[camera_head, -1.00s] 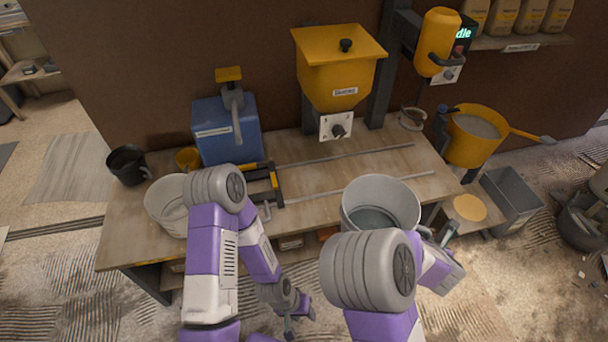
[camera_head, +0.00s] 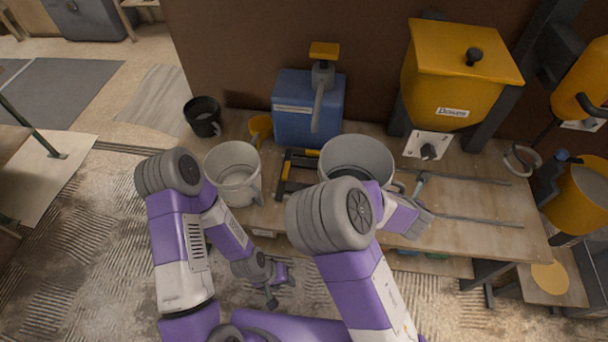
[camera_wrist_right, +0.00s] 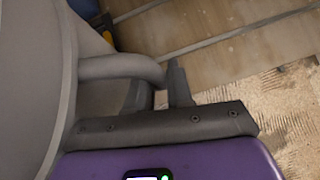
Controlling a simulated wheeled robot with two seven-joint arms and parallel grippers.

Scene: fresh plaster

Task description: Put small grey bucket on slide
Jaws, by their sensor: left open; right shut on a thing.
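A grey bucket (camera_head: 357,155) is held by my right gripper (camera_head: 420,192), which is shut on its side handle; the wrist view shows the bucket wall (camera_wrist_right: 25,85) and the handle (camera_wrist_right: 125,68) at the jaws (camera_wrist_right: 178,88). The black and yellow slide (camera_head: 294,168) is on the bench, just left of the held bucket, which overlaps its right part in the head view. I cannot tell whether the two touch. My right arm hides the bucket's lower front. My left gripper (camera_head: 275,287) is open and empty, low in front of the bench.
Another light grey bucket (camera_head: 231,166) stands left of the slide. Bench right (camera_head: 470,200) is mostly clear, with rails.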

